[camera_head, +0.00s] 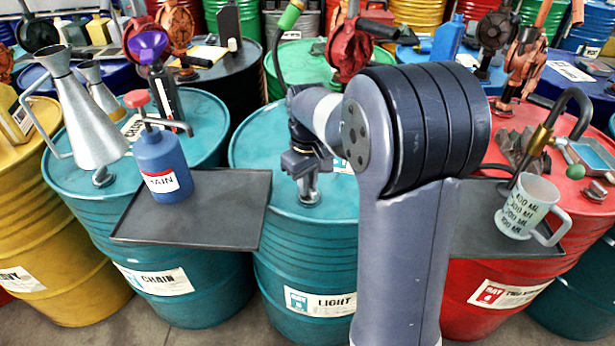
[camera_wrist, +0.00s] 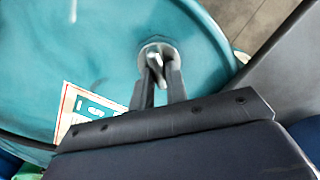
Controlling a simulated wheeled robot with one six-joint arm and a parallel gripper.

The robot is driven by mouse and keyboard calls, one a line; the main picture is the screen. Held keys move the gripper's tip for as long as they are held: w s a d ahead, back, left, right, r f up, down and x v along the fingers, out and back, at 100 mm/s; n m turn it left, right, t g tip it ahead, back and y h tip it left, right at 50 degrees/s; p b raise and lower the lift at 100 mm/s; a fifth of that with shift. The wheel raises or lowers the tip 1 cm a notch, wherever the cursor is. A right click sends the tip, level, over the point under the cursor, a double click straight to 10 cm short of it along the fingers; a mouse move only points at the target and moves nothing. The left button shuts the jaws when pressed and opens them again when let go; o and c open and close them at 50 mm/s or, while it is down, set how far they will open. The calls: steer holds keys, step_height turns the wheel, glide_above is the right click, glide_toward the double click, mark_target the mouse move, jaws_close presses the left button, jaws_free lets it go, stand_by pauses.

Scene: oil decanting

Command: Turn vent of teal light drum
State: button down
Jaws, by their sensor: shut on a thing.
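The teal light drum (camera_head: 290,262) stands in the middle of the front row, with a LIGHT label on its side. Its vent (camera_head: 309,193) is a small metal fitting on the lid near the front edge. In the wrist view the vent (camera_wrist: 156,57) shows as a round metal base with a small upright handle. My gripper (camera_head: 308,172) points down over it, and in the wrist view its fingers (camera_wrist: 160,82) are closed on the vent's handle. The finger tips partly hide the vent.
A dark tray (camera_head: 240,222) with a blue CHAIN bottle (camera_head: 162,165) lies left of the light drum. Another tray (camera_head: 475,235) with a measuring jug (camera_head: 530,207) is at the right by the red drum (camera_head: 480,290). Pumps and drums crowd the back.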

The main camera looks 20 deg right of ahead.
mark_target(310, 186)
steer(key=m+p, duration=0.1)
steer(key=m, duration=0.1)
steer(key=m+p, duration=0.1)
steer(key=m, duration=0.2)
steer(key=shift+d+r+m, duration=0.15)
steer(key=shift+m, duration=0.15)
steer(key=m+p, duration=0.1)
steer(key=m, duration=0.4)
steer(key=shift+d+m+p, duration=0.1)
steer(key=shift+m+p, duration=0.2)
steer(key=c, duration=1.4)
jaws_free()
step_height(310, 186, up, 11)
steer(key=shift+f, duration=0.2)
steer(key=shift+f, duration=0.1)
